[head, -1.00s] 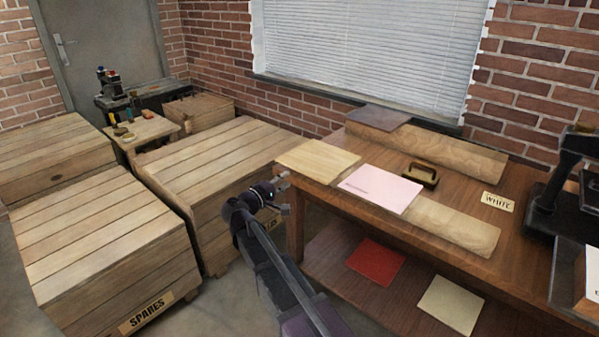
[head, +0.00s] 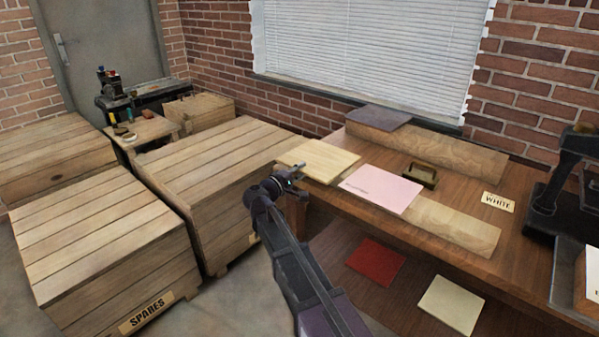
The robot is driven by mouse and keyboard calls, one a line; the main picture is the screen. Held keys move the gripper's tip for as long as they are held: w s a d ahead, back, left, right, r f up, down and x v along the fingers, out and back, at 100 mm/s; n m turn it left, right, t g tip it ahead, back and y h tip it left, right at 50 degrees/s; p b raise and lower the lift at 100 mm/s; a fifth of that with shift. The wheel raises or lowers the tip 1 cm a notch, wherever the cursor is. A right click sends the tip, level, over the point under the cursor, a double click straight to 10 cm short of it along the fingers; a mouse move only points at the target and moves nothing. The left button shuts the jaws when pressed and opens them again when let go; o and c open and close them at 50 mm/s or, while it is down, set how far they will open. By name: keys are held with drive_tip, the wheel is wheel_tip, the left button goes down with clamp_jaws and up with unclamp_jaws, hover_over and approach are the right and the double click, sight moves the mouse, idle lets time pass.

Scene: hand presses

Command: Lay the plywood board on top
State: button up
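The pale plywood board (head: 322,157) lies flat at the left end of the wooden table (head: 520,235), its left part sticking out past the table edge. A pink sheet or pad (head: 381,189) with small print lies just to its right, over a long wooden plank (head: 455,223). My gripper (head: 296,172) is at the board's near left edge, beside or just under it. Whether its fingers touch or enclose the board is too small to tell, and so is their opening.
A dark grey plate (head: 378,118) rests on the back plank (head: 450,148). Red (head: 375,262) and cream (head: 450,304) sheets lie on the lower shelf. Crates (head: 105,245) fill the left.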

clamp_jaws()
drive_tip(key=shift+r, duration=0.1)
wheel_tip(320, 180, up, 3)
drive_tip(key=p, duration=0.3)
idle(0.4)
drive_tip(key=shift+s+a, duration=0.1)
drive_tip(key=s+a+r+p, duration=0.2)
drive_tip(key=s+a+p, duration=0.1)
drive_tip(key=s+a, duration=0.1)
drive_tip(key=shift+s+r, duration=0.4)
drive_tip(key=shift+s, duration=0.3)
idle(0.8)
